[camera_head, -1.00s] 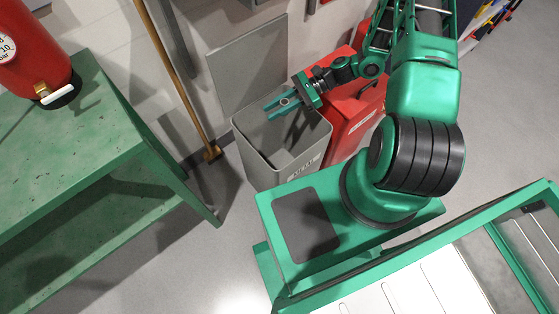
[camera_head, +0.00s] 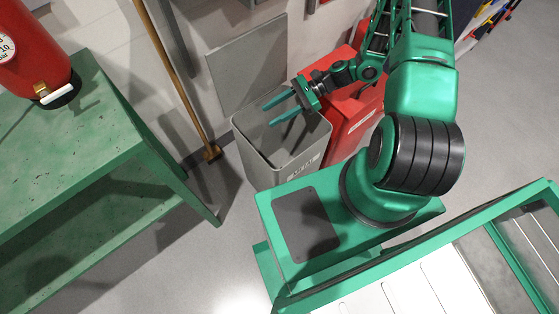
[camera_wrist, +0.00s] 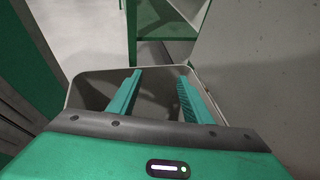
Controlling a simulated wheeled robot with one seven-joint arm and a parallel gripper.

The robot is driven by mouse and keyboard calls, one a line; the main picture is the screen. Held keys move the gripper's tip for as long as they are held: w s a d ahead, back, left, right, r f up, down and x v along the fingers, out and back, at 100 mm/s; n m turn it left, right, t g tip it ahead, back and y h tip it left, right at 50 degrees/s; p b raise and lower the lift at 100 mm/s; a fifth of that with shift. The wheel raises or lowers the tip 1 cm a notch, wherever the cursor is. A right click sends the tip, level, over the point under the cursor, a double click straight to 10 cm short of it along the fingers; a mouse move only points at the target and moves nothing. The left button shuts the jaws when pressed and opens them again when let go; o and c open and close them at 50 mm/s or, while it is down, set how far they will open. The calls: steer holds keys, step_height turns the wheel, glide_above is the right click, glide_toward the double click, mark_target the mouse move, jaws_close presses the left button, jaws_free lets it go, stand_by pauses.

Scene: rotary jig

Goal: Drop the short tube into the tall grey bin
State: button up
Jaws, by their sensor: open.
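The tall grey bin (camera_head: 259,151) stands open on the floor, with a pale label on its front. My gripper (camera_head: 276,110) is over the bin's opening, its green fingers spread apart with nothing between them. In the wrist view, my gripper (camera_wrist: 156,85) also shows open and empty above the bin (camera_wrist: 88,88). The short tube is not visible in either current view; the bin's inside is dark and partly hidden by my fingers and palm.
A red bin (camera_head: 352,120) stands right beside the grey one. A green table (camera_head: 75,140) with a red canister (camera_head: 32,55) is at the left. A grey panel (camera_head: 248,65) rises behind the bin, and a wooden pole (camera_head: 178,80) leans nearby.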

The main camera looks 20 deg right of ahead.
steer(key=v, duration=1)
steer(key=shift+d, duration=0.35)
steer(key=shift+r, duration=0.1)
